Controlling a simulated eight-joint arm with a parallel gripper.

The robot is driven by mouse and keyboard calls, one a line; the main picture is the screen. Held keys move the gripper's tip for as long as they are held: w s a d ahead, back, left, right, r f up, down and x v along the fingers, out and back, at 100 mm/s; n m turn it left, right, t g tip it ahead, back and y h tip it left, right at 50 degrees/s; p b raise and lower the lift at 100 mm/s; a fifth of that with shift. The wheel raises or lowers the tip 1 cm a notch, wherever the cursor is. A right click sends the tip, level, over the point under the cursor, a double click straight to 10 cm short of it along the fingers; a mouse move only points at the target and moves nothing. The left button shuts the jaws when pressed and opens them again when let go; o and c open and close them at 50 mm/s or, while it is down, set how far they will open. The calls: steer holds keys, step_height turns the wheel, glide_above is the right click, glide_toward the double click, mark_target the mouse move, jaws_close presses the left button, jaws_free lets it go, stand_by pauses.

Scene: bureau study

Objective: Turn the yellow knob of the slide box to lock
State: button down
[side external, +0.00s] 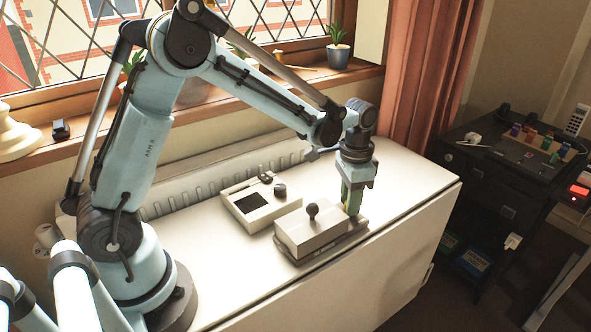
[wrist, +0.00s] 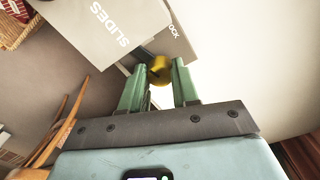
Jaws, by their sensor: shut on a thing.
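The slide box (side external: 298,236) is a pale grey box with a dark round-topped handle on its lid, standing on the white bench. In the wrist view its grey surface (wrist: 92,28) reads "SLIDES", and the letters "OCK" show beside the knob. The yellow knob (wrist: 159,68) sits between the green fingertips in the wrist view. My gripper (side external: 352,207) points down at the right end of the box, its fingers closed on the knob from both sides. In the side view the fingers mostly hide the knob, and its exact turn angle cannot be told.
A second pale box (side external: 250,217) with a dark window and black knob lies left of the slide box. The white bench (side external: 405,190) is clear to the right. A window sill with potted plants (side external: 338,55) runs behind; a dark cabinet (side external: 500,165) stands at right.

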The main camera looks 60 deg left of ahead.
steer(key=shift+m, duration=1.6)
steer(key=c, duration=1.1)
jaws_free()
step_height(320, 180, up, 12)
steer(key=shift+w+a, duration=0.15)
